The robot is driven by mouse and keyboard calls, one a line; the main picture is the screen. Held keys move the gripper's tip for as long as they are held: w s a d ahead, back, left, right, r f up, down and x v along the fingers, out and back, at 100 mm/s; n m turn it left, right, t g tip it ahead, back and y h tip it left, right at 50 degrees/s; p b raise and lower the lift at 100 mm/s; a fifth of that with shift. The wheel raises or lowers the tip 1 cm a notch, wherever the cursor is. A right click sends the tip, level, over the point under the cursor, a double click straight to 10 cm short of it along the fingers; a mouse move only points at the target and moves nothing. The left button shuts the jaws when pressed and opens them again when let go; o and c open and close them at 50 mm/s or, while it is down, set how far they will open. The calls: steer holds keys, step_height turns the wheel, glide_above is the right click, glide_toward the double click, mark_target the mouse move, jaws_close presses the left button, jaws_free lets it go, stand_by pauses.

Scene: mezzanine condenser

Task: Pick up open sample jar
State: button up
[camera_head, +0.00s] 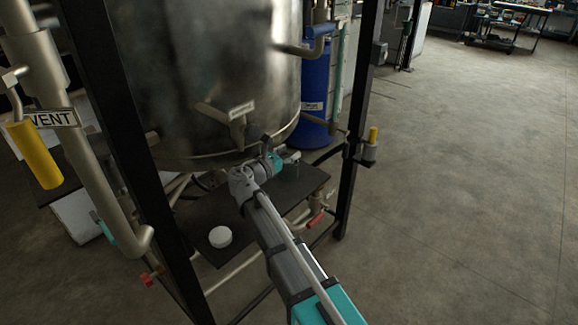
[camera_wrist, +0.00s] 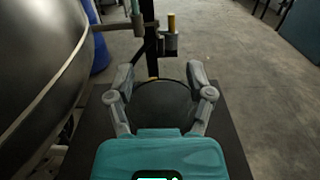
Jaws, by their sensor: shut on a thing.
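The open sample jar (camera_wrist: 163,106) shows in the wrist view as a wide, dark round shape with a thin paler rim at its far side. My gripper (camera_wrist: 161,80) has one finger on each side of it and is shut on it. In the head view my gripper (camera_head: 291,158) is over the far part of a dark shelf (camera_head: 262,207), in front of the steel tank. The jar is mostly hidden there by my arm and gripper. I cannot tell whether the jar touches the shelf.
A white round lid-like disc (camera_head: 220,237) lies on the shelf's near left part. The steel tank (camera_head: 215,75) stands close behind, with a valve pipe (camera_head: 228,115) jutting out. Black frame posts (camera_head: 357,120) flank the shelf. A blue drum (camera_head: 313,95) stands behind. Floor at right is clear.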

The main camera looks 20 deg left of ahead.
steer(key=shift+r, duration=0.15)
step_height(320, 180, up, 4)
steer(key=p, duration=0.3)
steer(key=shift+f+p, duration=0.25)
steer(key=shift+p, duration=0.15)
steer(key=s+d, duration=0.3)
steer(key=d, duration=0.5)
steer(key=s+d, duration=0.3)
steer(key=d, duration=0.5)
steer(key=shift+s+d+f, duration=0.15)
steer(key=shift+s+d, duration=0.2)
steer(key=shift+s, duration=0.05)
